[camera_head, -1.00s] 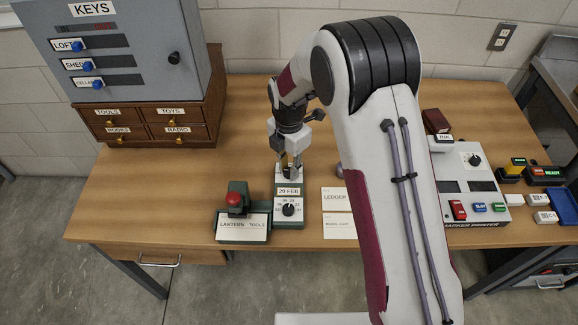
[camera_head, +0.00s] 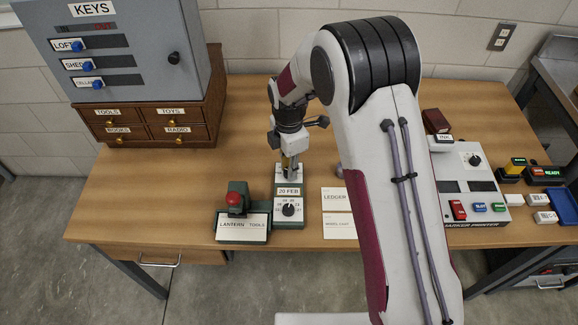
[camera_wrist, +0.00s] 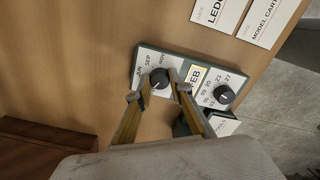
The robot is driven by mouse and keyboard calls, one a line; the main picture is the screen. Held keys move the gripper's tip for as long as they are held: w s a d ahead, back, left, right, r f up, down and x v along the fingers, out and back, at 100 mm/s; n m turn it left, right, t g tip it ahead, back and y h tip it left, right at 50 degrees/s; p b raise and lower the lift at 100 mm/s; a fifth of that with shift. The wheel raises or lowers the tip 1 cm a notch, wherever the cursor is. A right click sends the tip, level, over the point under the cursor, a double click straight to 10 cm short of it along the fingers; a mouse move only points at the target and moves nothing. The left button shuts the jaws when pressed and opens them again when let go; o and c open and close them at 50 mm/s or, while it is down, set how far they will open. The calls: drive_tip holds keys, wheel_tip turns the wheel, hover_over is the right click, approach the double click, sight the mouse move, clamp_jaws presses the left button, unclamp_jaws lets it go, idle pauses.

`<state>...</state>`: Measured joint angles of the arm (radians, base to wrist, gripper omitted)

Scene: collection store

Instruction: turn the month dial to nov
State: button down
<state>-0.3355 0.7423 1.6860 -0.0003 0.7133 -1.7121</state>
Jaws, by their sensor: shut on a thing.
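The date device (camera_head: 290,221) stands on the table, and its display (camera_head: 289,191) reads "20 FEB". Its month dial (camera_wrist: 159,78) is a black knob with a white mark, with month labels such as SEP and NOV beside it. My gripper (camera_head: 289,172) points down at the far end of the device. In the wrist view my gripper (camera_wrist: 160,88) has its two fingers on either side of the month dial, shut on it. The day dial (camera_wrist: 224,94) is a second black knob, free of the fingers. In the head view my gripper hides the month dial.
A stamp with a red knob (camera_head: 233,199) stands just left of the device, behind a "LANTERN TOOLS" card (camera_head: 243,222). A ledger card (camera_head: 335,197) lies close on the right. The marker printer (camera_head: 466,210) is farther right.

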drive_tip(key=m, duration=2.1)
drive_tip(key=shift+m, duration=0.3)
drive_tip(key=m, duration=0.6)
drive_tip(key=shift+m, duration=0.3)
drive_tip(key=c, duration=1.8)
unclamp_jaws()
drive_tip(key=shift+r, duration=0.1)
